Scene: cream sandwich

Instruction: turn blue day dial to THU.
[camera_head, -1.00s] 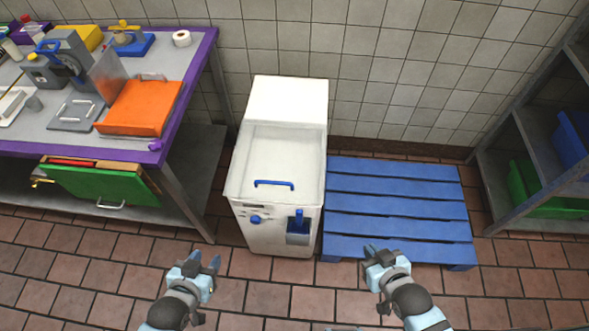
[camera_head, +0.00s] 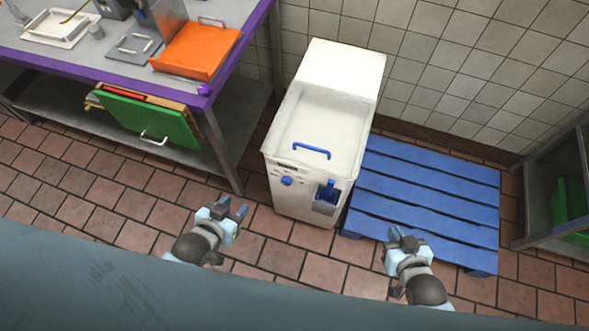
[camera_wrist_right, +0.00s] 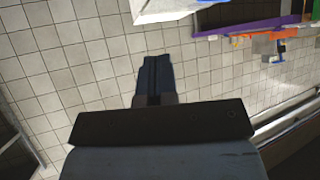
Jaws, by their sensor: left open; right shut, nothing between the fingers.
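A blue round knob (camera_head: 287,181), which looks like the day dial, sits on the front of a white machine (camera_head: 322,108). Its markings are too small to read, so its setting cannot be told. My left gripper (camera_head: 232,211) is open and empty, in front of the machine and left of the knob, apart from it. My right gripper (camera_head: 396,236) is shut and empty, to the right of the machine, by the blue pallet. The right wrist view shows its fingers (camera_wrist_right: 155,78) together, with nothing between them.
A blue handle (camera_head: 311,152) and a grey holder with a blue scoop-like item (camera_head: 328,190) are on the machine. A blue pallet (camera_head: 425,205) lies to its right. A purple-edged table (camera_head: 125,85) stands left. A grey-blue surface crosses the near edge. Tiled floor lies in front.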

